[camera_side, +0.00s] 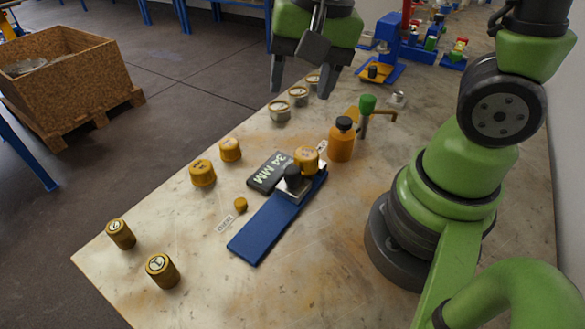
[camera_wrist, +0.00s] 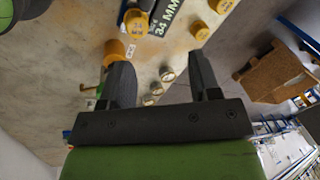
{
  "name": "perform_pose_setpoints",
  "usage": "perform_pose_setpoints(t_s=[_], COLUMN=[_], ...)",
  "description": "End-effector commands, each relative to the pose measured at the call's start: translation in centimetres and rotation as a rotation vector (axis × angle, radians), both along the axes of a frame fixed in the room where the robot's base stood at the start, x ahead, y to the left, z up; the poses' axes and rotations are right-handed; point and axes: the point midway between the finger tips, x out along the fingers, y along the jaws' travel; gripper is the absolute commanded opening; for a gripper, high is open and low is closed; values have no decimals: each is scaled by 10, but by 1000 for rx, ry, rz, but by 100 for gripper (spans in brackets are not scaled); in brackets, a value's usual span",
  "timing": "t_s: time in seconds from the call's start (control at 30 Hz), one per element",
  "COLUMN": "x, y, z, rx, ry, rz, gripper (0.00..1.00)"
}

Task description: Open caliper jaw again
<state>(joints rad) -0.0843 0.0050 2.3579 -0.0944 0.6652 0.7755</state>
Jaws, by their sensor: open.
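The caliper is a long blue bar (camera_side: 260,233) on the table, with a grey jaw block bearing a black knob (camera_side: 292,176) near its far end. A yellow flanged vessel (camera_side: 307,158) stands at that end, close beside the jaw; I cannot tell whether they touch. That vessel also shows in the wrist view (camera_wrist: 137,23). A dark display reading "34 MM" (camera_side: 270,172) lies beside the bar. My gripper (camera_side: 305,80) is high above the table's far part, away from the caliper. Its fingers are apart with nothing between them, as the wrist view shows (camera_wrist: 162,75).
Several other yellow vessels (camera_side: 203,173) stand left of and in front of the caliper. An orange bottle (camera_side: 341,143) and a green-topped tap (camera_side: 366,108) stand right of it. Several silver-topped jars (camera_side: 280,111) stand at the table's left edge. A wooden crate (camera_side: 60,85) is on the floor.

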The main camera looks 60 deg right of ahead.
Motion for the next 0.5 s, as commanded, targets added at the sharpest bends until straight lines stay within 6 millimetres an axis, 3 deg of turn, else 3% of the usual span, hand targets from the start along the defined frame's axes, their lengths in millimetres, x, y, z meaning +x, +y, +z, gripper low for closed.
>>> perform_pose_setpoints(t_s=[0.03, 0.2, 0.5], x=[4, 11, 12], y=[1, 3, 4], z=[-16, -55, -82], rx=[-5, -22, -35], ry=[56, 166, 214], rz=[-46, -187, -256], gripper=[57, 57, 57])
